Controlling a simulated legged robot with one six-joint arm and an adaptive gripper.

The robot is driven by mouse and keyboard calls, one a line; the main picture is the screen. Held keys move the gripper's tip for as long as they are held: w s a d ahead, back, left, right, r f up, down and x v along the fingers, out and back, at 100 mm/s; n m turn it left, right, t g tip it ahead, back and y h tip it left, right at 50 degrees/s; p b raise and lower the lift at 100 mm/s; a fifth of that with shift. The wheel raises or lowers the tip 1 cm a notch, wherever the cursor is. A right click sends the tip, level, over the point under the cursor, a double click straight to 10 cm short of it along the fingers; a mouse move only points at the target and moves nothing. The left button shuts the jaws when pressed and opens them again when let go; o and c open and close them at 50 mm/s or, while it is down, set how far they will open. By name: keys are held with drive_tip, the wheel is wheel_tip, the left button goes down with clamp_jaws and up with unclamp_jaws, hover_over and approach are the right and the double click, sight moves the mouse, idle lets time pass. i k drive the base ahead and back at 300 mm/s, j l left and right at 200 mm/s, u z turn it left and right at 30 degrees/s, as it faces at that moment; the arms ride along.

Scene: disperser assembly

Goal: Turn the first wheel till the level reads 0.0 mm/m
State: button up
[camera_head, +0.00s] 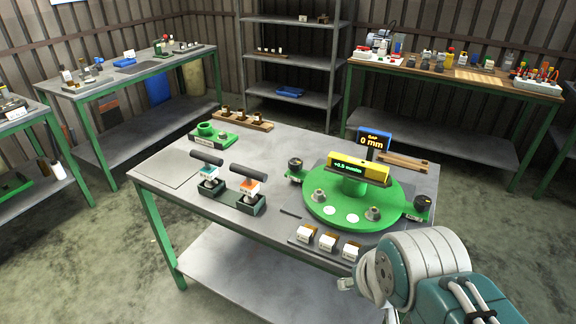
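A round green plate (318,211) stands on the near table. A yellow level (376,175) lies across its raised green hub. The level's dark display shows green digits with a plus sign, too small to read surely. One black wheel (295,164) sits at the plate's left edge and another black wheel (422,203) at its right edge. I cannot tell which is the first. My arm comes in from the lower right. A small part of my gripper (346,284) shows at the table's front edge, apart from both wheels; its fingers are mostly hidden.
Small white-labelled blocks (327,242) lie in front of the plate.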

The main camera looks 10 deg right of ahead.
sight(295, 164)
drive_tip(key=i+j+z, duration=0.1)
drive_tip(key=j, duration=0.15)
drive_tip(key=j+z, duration=0.1)
drive_tip(key=j, duration=0.15)
drive_tip(key=i+j+z, duration=0.4)
drive_tip(key=i+j, duration=0.15)
drive_tip(key=j, duration=0.2)
